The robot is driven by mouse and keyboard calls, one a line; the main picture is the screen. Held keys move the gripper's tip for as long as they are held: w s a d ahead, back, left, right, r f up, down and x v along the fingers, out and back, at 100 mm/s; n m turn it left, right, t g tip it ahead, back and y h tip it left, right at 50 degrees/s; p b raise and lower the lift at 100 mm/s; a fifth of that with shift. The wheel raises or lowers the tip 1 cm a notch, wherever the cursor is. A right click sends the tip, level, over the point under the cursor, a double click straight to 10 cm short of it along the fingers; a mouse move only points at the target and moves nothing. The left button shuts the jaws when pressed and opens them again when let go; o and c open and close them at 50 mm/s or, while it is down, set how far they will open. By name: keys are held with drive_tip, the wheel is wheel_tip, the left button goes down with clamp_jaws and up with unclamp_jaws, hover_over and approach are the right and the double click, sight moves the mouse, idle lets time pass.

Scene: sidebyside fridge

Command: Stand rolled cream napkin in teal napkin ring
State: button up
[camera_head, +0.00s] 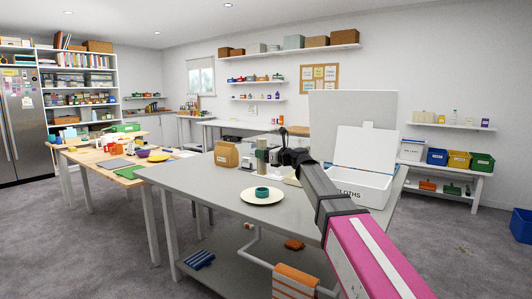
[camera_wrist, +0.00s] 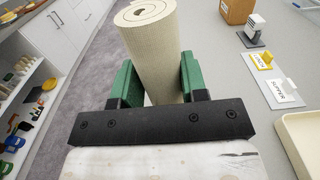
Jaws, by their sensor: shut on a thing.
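The rolled cream napkin (camera_wrist: 150,45) stands between the two green fingers of my gripper (camera_wrist: 157,82) in the wrist view, its spiral end facing the top of the picture. The fingers are shut on it. In the head view the napkin (camera_head: 261,158) appears upright in my gripper (camera_head: 265,154), above and behind the teal napkin ring (camera_head: 262,191). The ring lies on a cream plate (camera_head: 249,197) on the grey table, apart from the napkin. The ring is not seen in the wrist view.
A tan container (camera_head: 226,154) stands behind the plate to the left. An open white box marked CLOTHS (camera_head: 362,192) stands to the right, beyond my arm. The grey tabletop (camera_head: 205,185) left of the plate is clear.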

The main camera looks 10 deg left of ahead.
sight(263, 174)
drive_tip(key=shift+f, duration=4.6)
drive_tip(key=o, duration=1)
drive_tip(key=shift+d, duration=0.1)
drive_tip(key=v, duration=1)
drive_tip(key=shift+s+d, duration=0.2)
drive_tip(key=shift+d, duration=0.05)
drive_tip(key=shift+f, duration=0.1)
